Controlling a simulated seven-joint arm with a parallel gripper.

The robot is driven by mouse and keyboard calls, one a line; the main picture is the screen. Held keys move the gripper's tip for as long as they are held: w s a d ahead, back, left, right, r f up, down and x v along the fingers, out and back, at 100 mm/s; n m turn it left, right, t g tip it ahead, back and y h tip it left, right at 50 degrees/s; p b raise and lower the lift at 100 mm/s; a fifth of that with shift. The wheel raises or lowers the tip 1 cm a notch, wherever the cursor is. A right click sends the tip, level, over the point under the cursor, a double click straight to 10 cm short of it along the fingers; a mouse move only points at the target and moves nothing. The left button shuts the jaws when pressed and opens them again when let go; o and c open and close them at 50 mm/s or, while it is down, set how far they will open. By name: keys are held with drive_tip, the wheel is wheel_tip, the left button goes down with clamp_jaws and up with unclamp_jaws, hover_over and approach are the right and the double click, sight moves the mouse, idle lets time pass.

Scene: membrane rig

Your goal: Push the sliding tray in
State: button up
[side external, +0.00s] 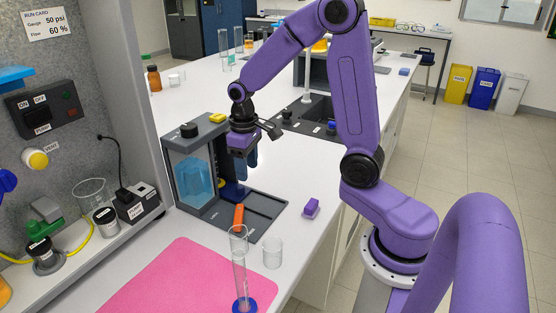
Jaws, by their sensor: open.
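A dark grey flat tray-like base (262,204) extends to the right from a grey box (205,205) with a clear window and blue contents. I cannot tell how far its sliding part is out. An orange piece (239,216), perhaps a handle, stands at its front edge. My gripper (244,167) points down just right of the box, over the back part of the tray. It is open, and I see nothing held in it. A blue and yellow part (230,188) shows below it, partly hidden. Contact with the tray cannot be told.
A purple block (311,207) lies right of the tray. A beaker (272,252), a glass cylinder (241,280) on a blue foot and a pink mat (165,290) are in front. A grey panel with a shelf (105,255) stands left. The bench behind the block is clear.

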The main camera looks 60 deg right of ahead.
drive_tip(key=s+a+r, duration=0.1)
drive_tip(key=s+r, duration=0.4)
drive_tip(key=s, duration=0.5)
drive_tip(key=shift+a, duration=0.1)
idle(0.3)
drive_tip(key=s+a+n, duration=0.4)
drive_tip(key=s+n, duration=0.1)
drive_tip(key=s, duration=0.2)
drive_tip(key=s+a+f+n, duration=0.1)
drive_tip(key=s+a+n, duration=0.3)
drive_tip(key=s, duration=0.3)
drive_tip(key=shift+a+n+y, duration=0.3)
drive_tip(key=shift+a+n, duration=0.05)
drive_tip(key=shift+n, duration=0.55)
